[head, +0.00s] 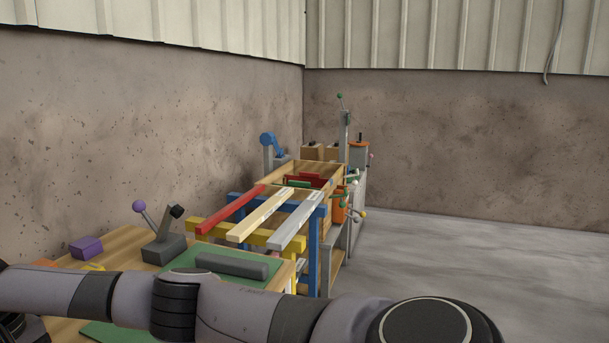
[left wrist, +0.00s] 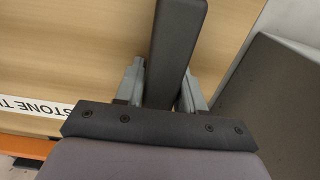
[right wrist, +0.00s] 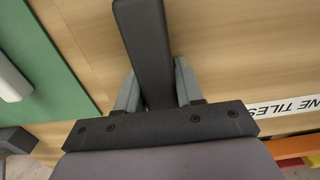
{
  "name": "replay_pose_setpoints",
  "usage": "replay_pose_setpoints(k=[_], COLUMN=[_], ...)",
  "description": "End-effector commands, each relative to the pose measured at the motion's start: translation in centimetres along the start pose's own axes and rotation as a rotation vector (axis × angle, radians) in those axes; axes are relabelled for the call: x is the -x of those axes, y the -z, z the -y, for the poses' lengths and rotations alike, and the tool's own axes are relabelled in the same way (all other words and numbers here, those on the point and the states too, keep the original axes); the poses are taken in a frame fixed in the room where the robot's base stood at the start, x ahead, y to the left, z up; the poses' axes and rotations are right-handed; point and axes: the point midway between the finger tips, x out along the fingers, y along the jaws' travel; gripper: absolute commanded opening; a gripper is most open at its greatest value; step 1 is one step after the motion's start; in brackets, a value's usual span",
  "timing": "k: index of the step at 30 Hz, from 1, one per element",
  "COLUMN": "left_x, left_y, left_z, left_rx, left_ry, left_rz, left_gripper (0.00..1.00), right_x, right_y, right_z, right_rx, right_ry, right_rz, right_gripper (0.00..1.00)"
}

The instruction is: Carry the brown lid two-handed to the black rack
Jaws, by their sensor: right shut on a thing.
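I cannot make out a brown lid or a black rack in the head view. In the right wrist view my right gripper (right wrist: 156,88) is shut on a dark bar (right wrist: 148,50), above a pale wooden top (right wrist: 225,50). In the left wrist view a dark bar (left wrist: 178,45) lies between the fingers of my left gripper (left wrist: 160,85); whether they clamp it I cannot tell. Whether these bars belong to the lid is unclear. Neither gripper shows in the head view, where my arm crosses the bottom.
The wooden bench bears a green mat (head: 208,261) with a grey bar (head: 232,264), a lever box (head: 164,249) and a purple block (head: 86,247). A colourful frame (head: 319,245) stands behind. A dark panel (left wrist: 275,115) is right in the left wrist view. Floor (head: 450,250) is clear at right.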

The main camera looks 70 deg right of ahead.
Motion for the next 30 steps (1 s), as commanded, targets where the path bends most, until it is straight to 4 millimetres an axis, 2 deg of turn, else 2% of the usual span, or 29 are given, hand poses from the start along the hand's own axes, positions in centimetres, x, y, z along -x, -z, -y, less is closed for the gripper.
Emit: replay_pose_setpoints(k=[1, 2, 8, 9, 11, 12, 17, 18, 21, 26, 27, 29, 30], left_x=[0.36, 0.35, 0.20, -0.12, -0.13, -0.11, -0.03, -0.01, 0.02, 0.04, 0.05, 0.06, 0.06], left_y=[0.10, 0.09, 0.03, -0.09, -0.09, -0.08, -0.05, -0.04, -0.03, -0.02, -0.02, -0.02, -0.02], left_z=[0.05, 0.05, 0.02, 0.04, 0.03, 0.02, 0.00, -0.01, -0.02, -0.02, -0.03, -0.03, -0.03], left_rx=[0.001, 0.001, 0.000, 0.001, 0.001, 0.000, 0.000, 0.000, 0.000, 0.000, 0.000, 0.000, 0.000], left_ry=[0.000, 0.000, 0.000, 0.001, 0.000, 0.000, 0.000, 0.000, 0.000, 0.000, 0.000, 0.000, 0.000], left_rz=[-0.005, -0.004, -0.001, 0.005, 0.005, 0.005, 0.003, 0.002, 0.002, 0.001, 0.001, 0.001, 0.001], left_gripper=[0.56, 0.66, 0.66, 0.66, 0.66, 0.66, 0.66, 0.69, 1.00, 1.00, 1.00, 1.00, 1.00], right_x=[0.31, 0.30, 0.30, 0.01, 0.01, 0.02, 0.03, 0.03, 0.04, 0.04, 0.04, 0.04, 0.04], right_y=[0.08, 0.08, 0.08, -0.01, -0.02, -0.01, -0.01, -0.01, -0.01, -0.01, -0.01, -0.01, -0.01], right_z=[-0.06, -0.06, -0.03, -0.07, -0.06, -0.05, -0.03, -0.02, -0.01, 0.00, 0.01, 0.01, 0.01], right_rx=[-0.001, -0.001, 0.000, -0.001, -0.001, -0.001, 0.000, 0.000, 0.000, 0.000, 0.000, 0.000, 0.000], right_ry=[0.000, 0.000, 0.001, 0.000, 0.000, 0.000, 0.000, 0.000, 0.000, 0.000, 0.000, 0.000, 0.000], right_rz=[-0.003, -0.003, -0.003, 0.001, 0.001, 0.001, 0.001, 0.001, 0.001, 0.001, 0.001, 0.001, 0.001], right_gripper=[0.00, 0.00, 0.00, 0.43, 0.62, 0.66, 0.66, 0.66, 0.66, 0.66, 0.79, 0.99, 1.00])
